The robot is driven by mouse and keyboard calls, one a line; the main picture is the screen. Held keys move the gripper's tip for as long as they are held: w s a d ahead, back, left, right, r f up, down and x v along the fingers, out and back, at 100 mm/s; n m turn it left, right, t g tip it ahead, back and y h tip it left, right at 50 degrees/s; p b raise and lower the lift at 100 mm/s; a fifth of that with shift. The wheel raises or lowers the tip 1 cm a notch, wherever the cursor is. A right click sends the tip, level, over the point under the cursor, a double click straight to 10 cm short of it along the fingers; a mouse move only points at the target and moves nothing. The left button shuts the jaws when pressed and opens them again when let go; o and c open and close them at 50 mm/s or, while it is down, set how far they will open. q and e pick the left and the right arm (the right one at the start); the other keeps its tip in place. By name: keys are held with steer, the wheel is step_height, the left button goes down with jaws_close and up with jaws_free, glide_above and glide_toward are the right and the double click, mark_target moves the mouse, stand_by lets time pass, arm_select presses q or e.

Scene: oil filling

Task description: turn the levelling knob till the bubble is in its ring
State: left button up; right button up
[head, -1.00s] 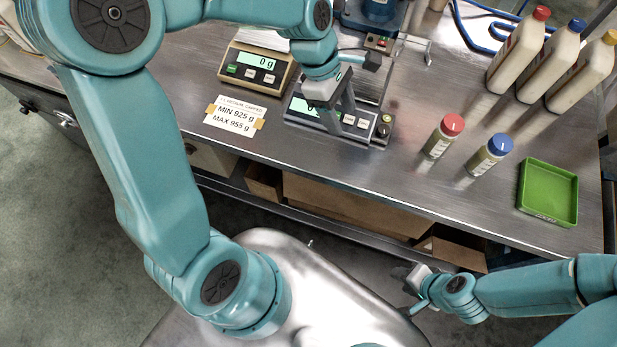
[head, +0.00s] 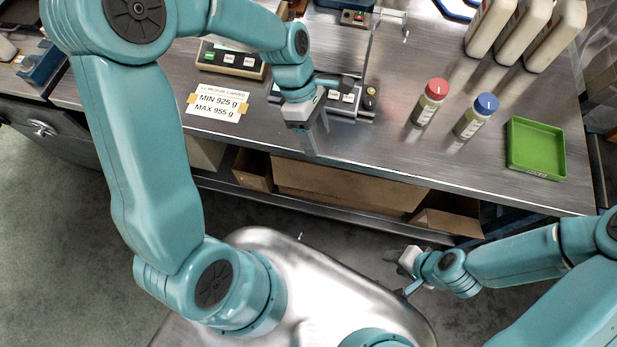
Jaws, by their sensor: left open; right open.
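The right-hand scale (head: 341,110) sits on the steel bench, partly hidden behind my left arm. At its right end are a small round yellowish-green spot (head: 370,91) and a dark round knob (head: 369,103) just in front of it. Which way the bubble lies is too small to tell. My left gripper (head: 308,145) is open and empty, pointing down in front of the scale, left of the knob and apart from it. My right gripper (head: 396,272) is open and empty, low in front of the bench.
A second scale (head: 233,60) stands at left behind a weight-limit card (head: 217,104). A red-capped bottle (head: 429,103), a blue-capped bottle (head: 476,116) and a green tray (head: 536,148) stand at right. Large white bottles (head: 525,33) are behind.

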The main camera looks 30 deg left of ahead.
arm_select(q)
steer(key=s+d+f+m+g+b, duration=0.1)
steer(key=s+d+f+m, duration=0.1)
steer(key=s+f, duration=0.3)
steer(key=s+d+f+m+b, duration=0.2)
steer(key=s+f, duration=0.3)
steer(key=f, duration=0.8)
steer(key=shift+s+d+f+m+g, duration=0.25)
steer(key=shift+f+m+g, duration=0.15)
steer(key=shift+m, duration=0.4)
